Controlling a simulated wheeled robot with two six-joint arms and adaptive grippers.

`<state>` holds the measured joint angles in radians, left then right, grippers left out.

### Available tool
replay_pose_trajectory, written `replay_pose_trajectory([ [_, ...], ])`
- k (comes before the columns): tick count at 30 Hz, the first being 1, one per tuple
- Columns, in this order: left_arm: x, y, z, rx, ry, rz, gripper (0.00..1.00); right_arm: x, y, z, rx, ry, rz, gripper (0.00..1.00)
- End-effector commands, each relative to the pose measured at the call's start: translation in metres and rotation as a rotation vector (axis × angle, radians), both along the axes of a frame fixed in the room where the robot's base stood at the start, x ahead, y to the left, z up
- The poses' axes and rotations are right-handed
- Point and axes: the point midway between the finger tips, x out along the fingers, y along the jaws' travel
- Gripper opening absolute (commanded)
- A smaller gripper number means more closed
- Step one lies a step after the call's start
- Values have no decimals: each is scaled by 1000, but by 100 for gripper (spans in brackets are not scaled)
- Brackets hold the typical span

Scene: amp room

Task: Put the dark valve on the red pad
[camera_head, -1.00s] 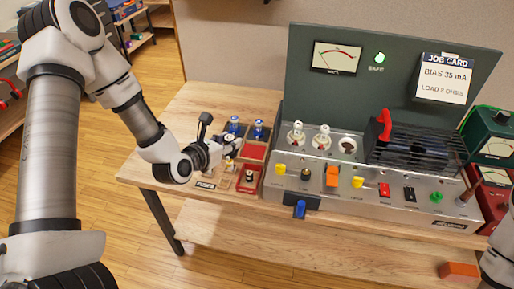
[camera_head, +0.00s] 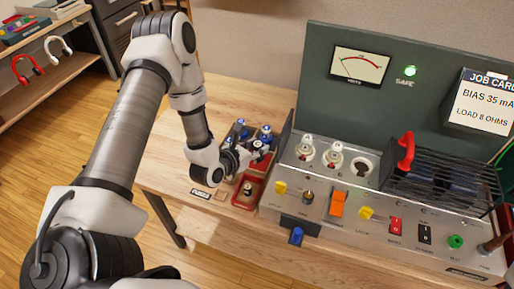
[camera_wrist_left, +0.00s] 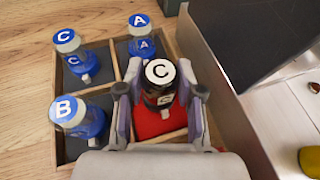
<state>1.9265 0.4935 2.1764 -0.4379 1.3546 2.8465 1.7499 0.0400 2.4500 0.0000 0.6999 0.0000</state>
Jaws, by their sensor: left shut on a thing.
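The dark valve (camera_wrist_left: 158,78), with a white top marked C, stands about upright between the fingers of my left gripper (camera_wrist_left: 161,97) in the left wrist view. The gripper is shut on it. The red pad (camera_wrist_left: 150,123) lines a tray compartment directly below the valve. I cannot tell whether the valve's base touches the pad. In the head view my left gripper (camera_head: 258,151) is over the right side of the tray and hides most of the valve and pad. My right gripper is not in view.
Blue-topped valves marked C (camera_wrist_left: 68,42), A (camera_wrist_left: 141,27) and B (camera_wrist_left: 68,112) stand in the other tray compartments. The amplifier panel (camera_head: 350,205) is close on the right, with white-topped valves A and B and an empty socket (camera_head: 361,167). Bare table lies behind the tray.

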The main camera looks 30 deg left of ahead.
Motion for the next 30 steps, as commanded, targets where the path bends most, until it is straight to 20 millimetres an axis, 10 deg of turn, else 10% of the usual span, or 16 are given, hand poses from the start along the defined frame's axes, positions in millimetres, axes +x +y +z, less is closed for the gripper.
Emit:
replay_pose_trajectory([
  [13,0,0,-12,0,-2,0,1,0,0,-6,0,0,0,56],
  [14,0,0,-12,0,-2,0,40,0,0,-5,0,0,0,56],
  [16,0,0,-11,0,-1,0,61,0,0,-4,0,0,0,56],
  [30,-11,2,-4,-4,1,5,61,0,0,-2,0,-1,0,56],
])
